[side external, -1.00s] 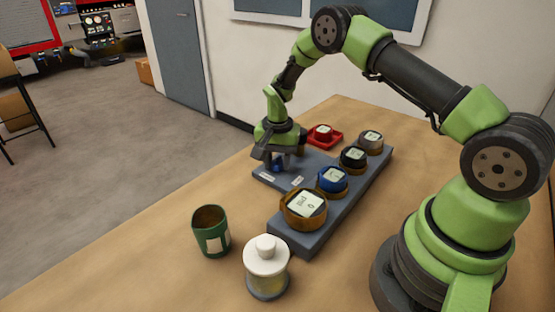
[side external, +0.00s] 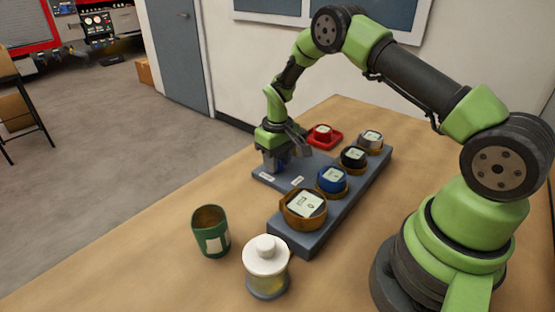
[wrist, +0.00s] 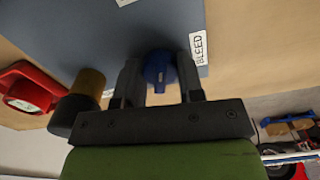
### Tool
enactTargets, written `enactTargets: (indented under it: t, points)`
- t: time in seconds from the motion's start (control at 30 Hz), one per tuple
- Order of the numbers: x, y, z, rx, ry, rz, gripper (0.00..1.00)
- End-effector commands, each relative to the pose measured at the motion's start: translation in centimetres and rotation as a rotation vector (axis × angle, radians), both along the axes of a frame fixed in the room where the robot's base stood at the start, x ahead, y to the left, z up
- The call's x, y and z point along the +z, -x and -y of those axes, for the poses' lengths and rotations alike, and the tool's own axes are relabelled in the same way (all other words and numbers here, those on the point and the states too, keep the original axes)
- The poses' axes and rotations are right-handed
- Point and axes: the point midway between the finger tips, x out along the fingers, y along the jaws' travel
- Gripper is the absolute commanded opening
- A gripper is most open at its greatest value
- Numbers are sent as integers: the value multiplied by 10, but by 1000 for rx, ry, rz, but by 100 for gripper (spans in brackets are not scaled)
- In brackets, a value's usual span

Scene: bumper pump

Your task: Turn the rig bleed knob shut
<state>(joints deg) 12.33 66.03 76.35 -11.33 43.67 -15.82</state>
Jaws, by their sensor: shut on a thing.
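The bleed knob is a blue knob (wrist: 160,68) on the grey rig plate (wrist: 120,30), beside a white label reading BLEED (wrist: 199,48). My gripper (wrist: 159,82) is shut on the blue knob, with one finger on each side of it in the wrist view. In the side view my gripper (side external: 273,162) points down at the far left end of the plate (side external: 283,182) and mostly hides the knob.
A brass-and-black cylinder (wrist: 77,102) and a red tray part (wrist: 30,88) stand close to the gripper. Several round capped items line a grey rack, including a blue one (side external: 332,180). A green cup (side external: 211,232) and a white-lidded jar (side external: 266,268) stand in front.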

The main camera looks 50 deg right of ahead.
Motion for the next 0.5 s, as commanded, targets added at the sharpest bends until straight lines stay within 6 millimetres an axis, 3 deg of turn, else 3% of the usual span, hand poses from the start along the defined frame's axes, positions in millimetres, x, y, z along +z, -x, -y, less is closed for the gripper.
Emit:
enactTargets:
  t: [0.5]
  points:
    - [1, 1, 0, 320, -2, -4, 12]
